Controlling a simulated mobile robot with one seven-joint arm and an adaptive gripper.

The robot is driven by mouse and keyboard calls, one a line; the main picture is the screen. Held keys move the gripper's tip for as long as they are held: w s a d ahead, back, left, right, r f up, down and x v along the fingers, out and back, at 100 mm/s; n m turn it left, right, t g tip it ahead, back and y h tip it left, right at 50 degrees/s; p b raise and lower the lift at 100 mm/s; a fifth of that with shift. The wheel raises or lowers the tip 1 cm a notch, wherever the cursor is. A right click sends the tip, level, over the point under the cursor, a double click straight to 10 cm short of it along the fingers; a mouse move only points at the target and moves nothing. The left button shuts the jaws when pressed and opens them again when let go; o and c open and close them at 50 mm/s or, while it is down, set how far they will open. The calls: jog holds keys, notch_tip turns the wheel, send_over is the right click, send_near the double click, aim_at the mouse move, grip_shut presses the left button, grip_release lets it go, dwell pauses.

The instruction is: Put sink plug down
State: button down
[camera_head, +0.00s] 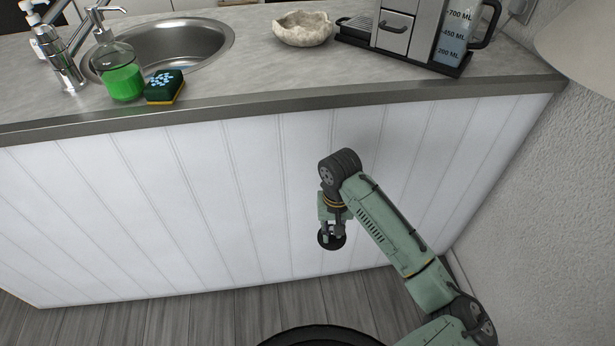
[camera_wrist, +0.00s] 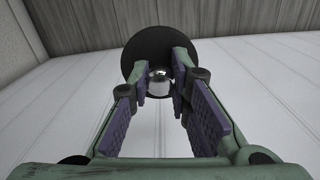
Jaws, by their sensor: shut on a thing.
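The sink plug is a round black disc with a shiny metal knob. In the head view the sink plug (camera_head: 331,241) hangs below my gripper (camera_head: 333,228), in front of the white panelled counter side and above the floor. In the wrist view the sink plug (camera_wrist: 150,45) sits at the fingertips, and my gripper (camera_wrist: 160,85) is shut on its knob. The counter top (camera_head: 240,72) is above and behind my gripper, apart from the plug.
On the counter are a metal sink (camera_head: 190,45) with a tap (camera_head: 62,62), a green soap bottle (camera_head: 122,80), a sponge (camera_head: 164,88), a stone bowl (camera_head: 302,30) and a coffee machine (camera_head: 400,30). The counter's front middle is clear. A wall (camera_head: 545,200) stands at right.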

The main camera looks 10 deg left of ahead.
jog(key=d+f+m, duration=0.1)
jog(key=d+f, duration=0.2)
jog(key=f, duration=0.4)
jog(key=d+f, duration=0.3)
jog(key=f, duration=0.5)
jog(key=shift+s+d+f+m, duration=0.15)
jog(key=shift+s+d+m, duration=0.2)
jog(key=shift+s+m, duration=0.1)
